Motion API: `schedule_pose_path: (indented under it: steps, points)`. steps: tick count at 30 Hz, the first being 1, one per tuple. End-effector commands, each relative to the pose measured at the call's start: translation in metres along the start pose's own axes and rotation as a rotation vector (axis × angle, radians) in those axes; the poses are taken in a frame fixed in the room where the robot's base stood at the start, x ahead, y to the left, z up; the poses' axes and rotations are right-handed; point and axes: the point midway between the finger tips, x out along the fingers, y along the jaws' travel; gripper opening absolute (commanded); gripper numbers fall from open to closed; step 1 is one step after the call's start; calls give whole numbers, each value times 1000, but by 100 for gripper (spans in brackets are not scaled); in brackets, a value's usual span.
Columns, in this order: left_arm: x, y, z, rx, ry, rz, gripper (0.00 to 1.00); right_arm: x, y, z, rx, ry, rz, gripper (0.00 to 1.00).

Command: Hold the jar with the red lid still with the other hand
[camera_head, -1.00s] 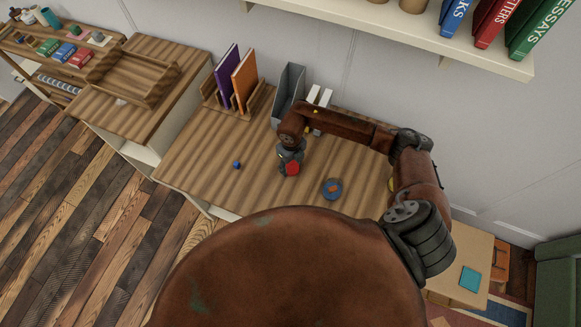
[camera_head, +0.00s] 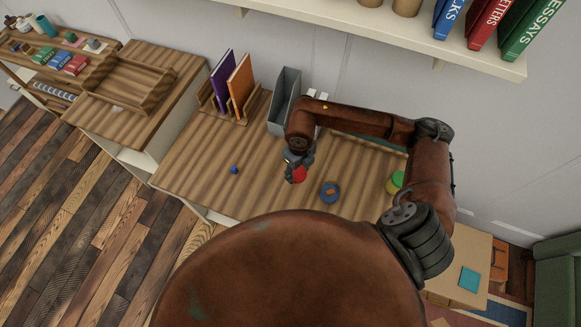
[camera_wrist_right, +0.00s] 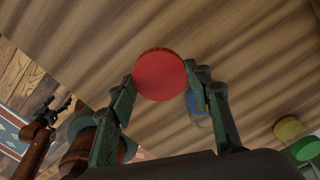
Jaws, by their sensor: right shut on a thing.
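The jar with the red lid (camera_head: 299,175) is at the right gripper on the wooden desk (camera_head: 200,165). My right gripper (camera_head: 297,165) reaches down over it from the back right. In the right wrist view the round red lid (camera_wrist_right: 159,75) sits between the two fingers of my right gripper (camera_wrist_right: 160,88), which are shut on the jar. The jar's body is hidden below the lid, and I cannot tell whether its base touches the desk. My left gripper (camera_wrist_right: 60,104) shows small at the left of the right wrist view, its fingers apart and empty. It is out of the head view.
Green and yellow round things (camera_head: 396,181) stand near my right arm. A book rack (camera_head: 240,112) and grey file holder (camera_head: 284,101) stand behind.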

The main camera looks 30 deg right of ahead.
Motion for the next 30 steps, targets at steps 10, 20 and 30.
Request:
schedule_pose_path:
  steps: [10,20,30]
  points:
    - [3,0,1,0,-1,0,67,-25,12,-62,-1,3,0,36]
    - [3,0,1,0,-1,0,67,-31,15,-75,1,4,1,36]
    - [3,0,1,0,-1,0,67,-32,15,-74,-9,3,1,36]
